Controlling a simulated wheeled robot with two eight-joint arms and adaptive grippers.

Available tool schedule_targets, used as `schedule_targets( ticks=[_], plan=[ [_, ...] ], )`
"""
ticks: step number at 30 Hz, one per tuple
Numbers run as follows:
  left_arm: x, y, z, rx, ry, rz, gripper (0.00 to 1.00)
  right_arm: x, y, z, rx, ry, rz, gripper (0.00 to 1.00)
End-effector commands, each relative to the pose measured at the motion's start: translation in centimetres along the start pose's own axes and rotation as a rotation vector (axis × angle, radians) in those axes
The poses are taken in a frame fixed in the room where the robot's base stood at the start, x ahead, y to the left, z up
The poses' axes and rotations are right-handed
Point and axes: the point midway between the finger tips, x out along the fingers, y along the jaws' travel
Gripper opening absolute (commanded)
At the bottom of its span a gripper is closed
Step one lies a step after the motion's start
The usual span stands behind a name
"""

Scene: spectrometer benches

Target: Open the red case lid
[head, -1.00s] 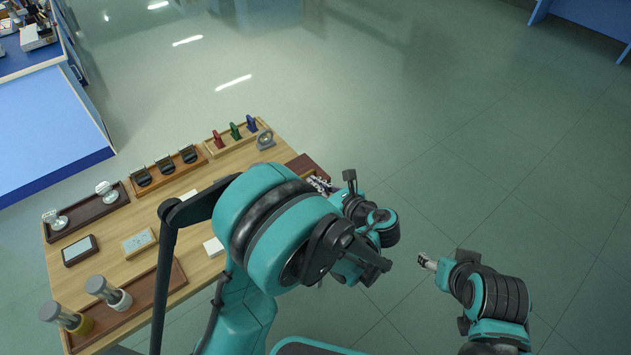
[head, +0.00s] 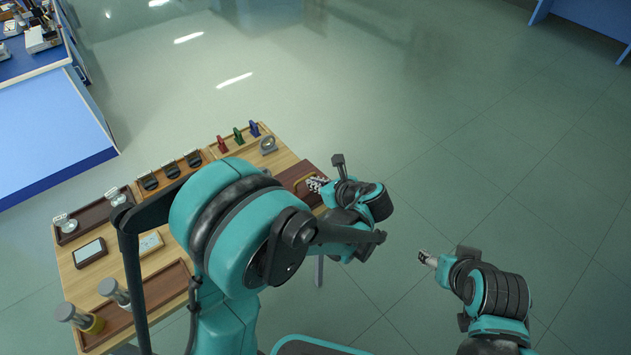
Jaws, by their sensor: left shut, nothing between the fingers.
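The dark red case (head: 291,174) sits at the right end of the wooden table, mostly hidden behind my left arm. A brass-coloured handle or rim (head: 303,180) shows on its top. Whether its lid is shut or raised is hard to tell. My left gripper (head: 316,184) is at the right edge of the case, close beside the brass part; I cannot tell if it touches. Its fingers are shut with nothing between them. My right gripper (head: 426,258) hangs over the floor, away from the table, and its fingers are too small to judge.
The wooden table (head: 88,282) holds a tray with red, green and blue pieces (head: 239,136), a tray of black holders (head: 172,170), a dark tray with glassware (head: 68,239), a small screen (head: 89,252) and two cylinders (head: 114,290). Open floor lies right.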

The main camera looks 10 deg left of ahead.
Motion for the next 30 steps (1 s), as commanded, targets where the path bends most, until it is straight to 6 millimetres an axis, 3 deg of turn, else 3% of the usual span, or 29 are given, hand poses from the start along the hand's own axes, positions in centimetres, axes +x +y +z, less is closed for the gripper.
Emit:
schedule_targets(
  ticks=[5, 15, 30],
  plan=[
    [-0.7, 0.1, 2.5, -0.003, 0.021, 0.001, 0.00, -2.9, 0.0, -2.1, 0.000, 0.000, 0.000, 0.59],
    [0.0, 0.2, 6.9, -0.007, 0.348, -0.002, 0.00, -7.0, 0.0, -5.0, 0.000, 0.000, 0.000, 0.59],
    [3.5, 0.2, 12.0, -0.009, 0.824, -0.014, 0.00, -9.9, 0.0, -7.1, 0.000, 0.000, 0.000, 0.59]
  ],
)
